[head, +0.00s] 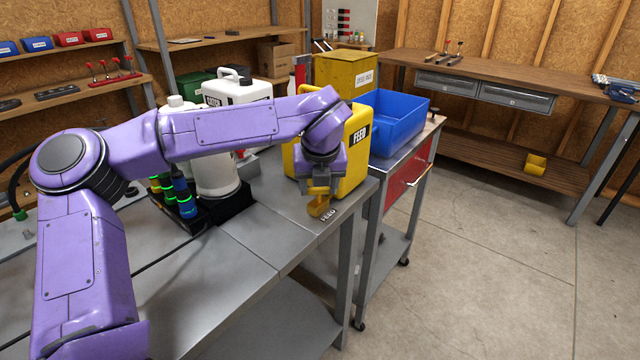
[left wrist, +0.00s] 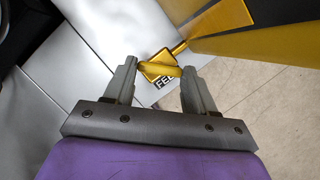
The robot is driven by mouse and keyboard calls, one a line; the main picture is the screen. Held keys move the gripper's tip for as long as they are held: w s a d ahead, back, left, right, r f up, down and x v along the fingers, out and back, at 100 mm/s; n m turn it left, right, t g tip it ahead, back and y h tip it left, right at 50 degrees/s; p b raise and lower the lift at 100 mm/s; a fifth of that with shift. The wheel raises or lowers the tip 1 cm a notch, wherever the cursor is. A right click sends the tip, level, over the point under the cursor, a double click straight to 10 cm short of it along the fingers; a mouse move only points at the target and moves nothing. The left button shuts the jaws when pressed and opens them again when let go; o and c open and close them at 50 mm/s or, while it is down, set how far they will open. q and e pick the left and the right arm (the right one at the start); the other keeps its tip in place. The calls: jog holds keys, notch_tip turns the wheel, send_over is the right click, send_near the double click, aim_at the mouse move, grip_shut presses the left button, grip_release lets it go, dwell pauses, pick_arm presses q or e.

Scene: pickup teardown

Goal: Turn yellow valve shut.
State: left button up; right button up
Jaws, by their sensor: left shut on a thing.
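In the left wrist view the yellow valve (left wrist: 160,70) shows a bar-like handle lying across between the fingertips, with a stem running up to the yellow body (left wrist: 212,14). My left gripper (head: 319,192) points down over the valve and is shut on its handle; its fingers also show in the left wrist view (left wrist: 159,72). The fingers hide part of the valve. My right gripper is not in view.
A FEED label (head: 329,214) lies on the grey metal bench (head: 235,255) beside the valve. A cart with a blue bin (head: 400,125) adjoins at right. The right floor is clear.

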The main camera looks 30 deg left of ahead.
pick_arm(q)
jog(key=shift+a+r+m+h+p, duration=0.15)
jog(key=shift+m+h+p, duration=0.2)
jog(key=shift+m, duration=0.55)
jog(key=m+t+h+p, duration=0.1)
jog(key=m, duration=0.1)
jog(key=shift+s+m, duration=0.1)
jog(key=shift+m, duration=0.2)
jog(key=m+h+p, duration=0.1)
jog(key=m+p, duration=0.2)
jog(key=shift+a, duration=0.2)
jog(key=shift+m+h+p, duration=0.25)
jog(key=shift+m+p, duration=0.05)
jog(key=shift+m, duration=0.2)
jog(key=o, duration=0.8)
jog(key=shift+c, duration=0.2)
